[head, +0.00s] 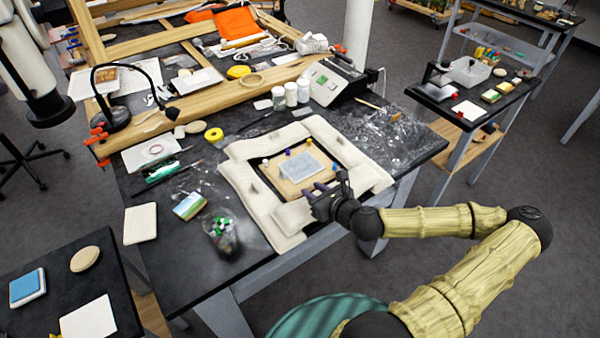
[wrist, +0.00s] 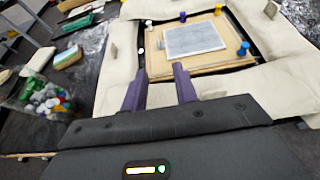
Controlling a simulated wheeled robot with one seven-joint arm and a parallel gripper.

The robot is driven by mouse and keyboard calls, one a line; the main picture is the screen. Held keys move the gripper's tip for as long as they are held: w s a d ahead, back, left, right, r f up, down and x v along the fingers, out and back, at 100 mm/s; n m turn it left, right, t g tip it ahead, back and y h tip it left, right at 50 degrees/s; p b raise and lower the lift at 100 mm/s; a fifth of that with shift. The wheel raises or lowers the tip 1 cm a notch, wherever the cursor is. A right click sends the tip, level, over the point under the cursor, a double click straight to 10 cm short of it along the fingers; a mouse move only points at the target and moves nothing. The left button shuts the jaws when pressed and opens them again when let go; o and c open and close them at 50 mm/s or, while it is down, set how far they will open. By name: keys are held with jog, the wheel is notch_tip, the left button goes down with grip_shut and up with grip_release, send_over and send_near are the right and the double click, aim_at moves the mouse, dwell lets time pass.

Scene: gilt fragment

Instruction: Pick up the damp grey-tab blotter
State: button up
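A light grey, flat rectangular piece (head: 303,167) lies on a tan board (head: 284,187), inside a ring of cream padded cushions (head: 240,178). It also shows in the wrist view (wrist: 195,39), with the board (wrist: 160,69) under it. Small blue, yellow and white pegs stand around the board.
A clear cup of coloured bits (head: 221,234) and a sponge-like block (head: 189,206) stand left of the cushions. A desk lamp (head: 113,115) stands at the left. Crinkled clear film covers the table's right side.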

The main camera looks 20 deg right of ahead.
jog(key=shift+w+a+f+b, duration=0.2)
jog(key=shift+w+f+b, duration=0.25)
jog(key=shift+b, duration=0.35)
jog(key=p, duration=0.2)
send_near(285, 179)
jog(key=w, duration=0.2)
jog(key=w+a+r, duration=0.1)
jog(key=w, duration=0.1)
jog(key=shift+w+a, duration=0.1)
jog(key=shift+a+p+x, duration=0.2)
jog(key=shift+p+x, duration=0.55)
jog(key=shift+x, duration=1.8)
jog(key=shift+r, duration=0.15)
grip_shut()
